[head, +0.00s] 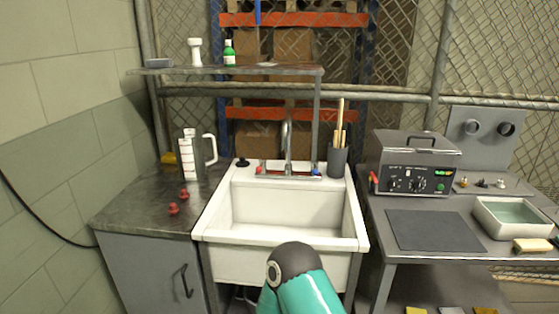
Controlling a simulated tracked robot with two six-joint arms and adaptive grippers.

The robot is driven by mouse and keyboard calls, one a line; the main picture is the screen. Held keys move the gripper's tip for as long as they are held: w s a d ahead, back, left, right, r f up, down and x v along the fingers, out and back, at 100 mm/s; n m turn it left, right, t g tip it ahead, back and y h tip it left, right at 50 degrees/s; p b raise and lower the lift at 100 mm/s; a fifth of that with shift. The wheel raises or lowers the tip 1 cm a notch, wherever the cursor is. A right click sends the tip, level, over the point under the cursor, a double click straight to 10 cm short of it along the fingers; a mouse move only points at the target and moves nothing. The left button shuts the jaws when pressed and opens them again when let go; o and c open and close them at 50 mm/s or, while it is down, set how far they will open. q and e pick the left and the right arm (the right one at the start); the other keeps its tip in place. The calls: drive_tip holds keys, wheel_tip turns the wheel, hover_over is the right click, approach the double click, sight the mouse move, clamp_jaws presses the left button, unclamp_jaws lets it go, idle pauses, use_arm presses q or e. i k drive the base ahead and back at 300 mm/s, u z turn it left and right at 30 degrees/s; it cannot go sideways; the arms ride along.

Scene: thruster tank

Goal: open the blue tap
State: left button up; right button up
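The blue tap (316,172) is a small blue knob at the right of the sink's back ledge. A red tap (259,170) sits at the left of the same ledge. The tall metal faucet (288,145) stands between them over the white sink (219,247). The basin looks empty. No gripper shows in the head view. Only a teal arm link of mine with a dark grey joint shows at the bottom middle, in front of the sink. Whether the tap is open is too small to tell; I see no water stream.
Left counter: a white jug (189,158) and red knobs (173,209). A dark cup with wooden sticks (338,161) stands right of the blue tap. A metal shelf (240,70) hangs above. The right table holds a grey device (412,165) and a tray (508,235).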

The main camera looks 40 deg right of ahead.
sight(313, 164)
drive_tip(key=u, duration=0.05)
drive_tip(key=i, duration=1.25)
drive_tip(key=z, duration=1.3)
drive_tip(key=i, duration=0.6)
drive_tip(key=u, duration=0.2)
drive_tip(key=k, duration=0.5)
drive_tip(key=z, duration=0.05)
